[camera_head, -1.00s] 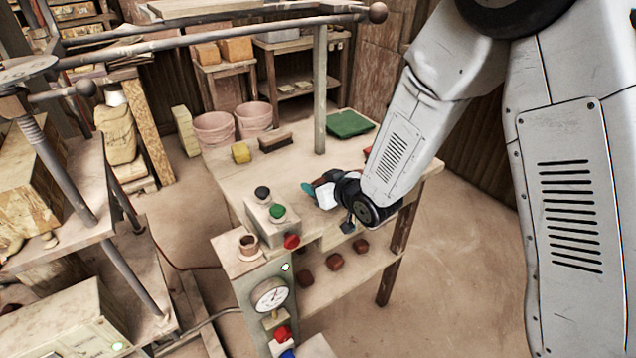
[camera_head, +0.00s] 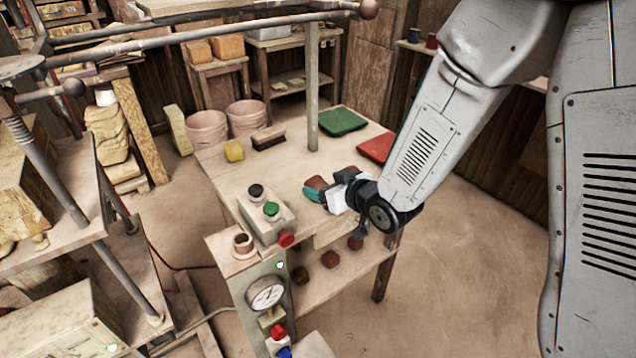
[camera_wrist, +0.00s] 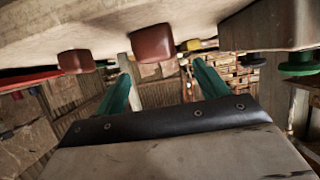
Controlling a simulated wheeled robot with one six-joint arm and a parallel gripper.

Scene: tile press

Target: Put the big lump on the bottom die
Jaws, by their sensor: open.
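My gripper (camera_head: 322,192) is low at the front edge of the wooden worktable, its teal fingers pointing left. In the wrist view its two green fingers (camera_wrist: 161,78) stand apart with nothing between them. That view looks upside down. A reddish-brown lump (camera_wrist: 153,43), the larger-looking of two, sits on the tabletop beyond the fingertips, roughly in line with the gap. A smaller-looking lump (camera_wrist: 75,62) sits left of it. In the head view a brown lump (camera_head: 316,182) shows just behind the fingers, partly hidden. I cannot make out the bottom die.
A button box (camera_head: 267,215) stands left of my gripper, above a gauge cabinet (camera_head: 265,293). A yellow block (camera_head: 234,151), dark brush (camera_head: 268,138), green mat (camera_head: 342,122), red mat (camera_head: 376,148) and upright post (camera_head: 312,90) are on the table. Screw-press parts (camera_head: 35,150) stand left.

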